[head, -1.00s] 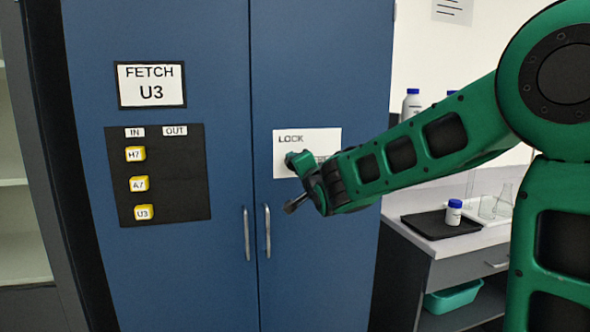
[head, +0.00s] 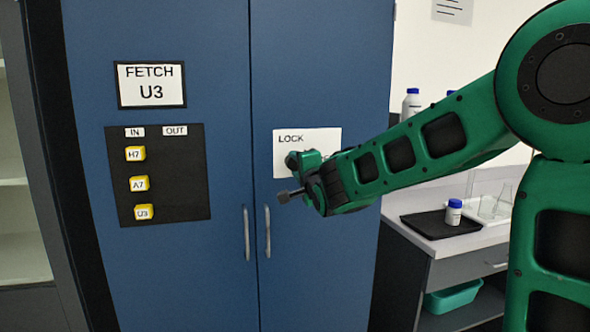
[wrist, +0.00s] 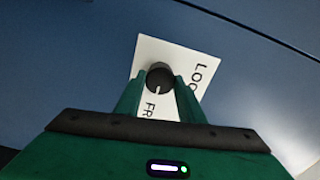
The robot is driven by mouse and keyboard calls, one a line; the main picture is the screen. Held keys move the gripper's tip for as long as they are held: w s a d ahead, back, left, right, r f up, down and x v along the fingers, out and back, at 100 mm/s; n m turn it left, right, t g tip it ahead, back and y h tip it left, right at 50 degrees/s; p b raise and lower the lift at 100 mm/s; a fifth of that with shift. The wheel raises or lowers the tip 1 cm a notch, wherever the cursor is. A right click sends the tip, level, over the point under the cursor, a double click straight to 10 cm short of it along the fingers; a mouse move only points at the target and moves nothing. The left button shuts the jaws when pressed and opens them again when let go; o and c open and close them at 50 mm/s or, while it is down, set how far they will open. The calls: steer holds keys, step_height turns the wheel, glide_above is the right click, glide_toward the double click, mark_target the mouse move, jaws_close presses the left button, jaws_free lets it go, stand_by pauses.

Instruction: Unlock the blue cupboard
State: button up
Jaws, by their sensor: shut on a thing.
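The blue cupboard (head: 320,60) stands with both tall doors closed. A white plate marked LOCK (head: 310,138) is on its right door, and a dark round knob (head: 291,160) sits on the plate. My gripper (head: 303,163) is at the knob. In the wrist view the knob (wrist: 160,76) is between the two green fingers of my gripper (wrist: 158,85), which are shut on it. A white mark on the knob points toward the letters FR on the plate (wrist: 150,50). The rest of that word is hidden by a finger.
Two vertical handles, left (head: 246,233) and right (head: 267,231), flank the door seam below the plate. The left door bears a FETCH U3 sign (head: 151,85) and a black board (head: 190,200) with yellow tags. A bench with a black tray (head: 425,226) stands at right.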

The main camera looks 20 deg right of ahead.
steer(key=shift+d+f, duration=0.2)
steer(key=shift+d, duration=0.1)
steer(key=o, duration=1)
steer(key=shift+o, duration=0.2)
steer(key=shift+a, duration=0.1)
steer(key=s, duration=1)
steer(key=shift+s, duration=0.35)
steer(key=shift+f, duration=0.1)
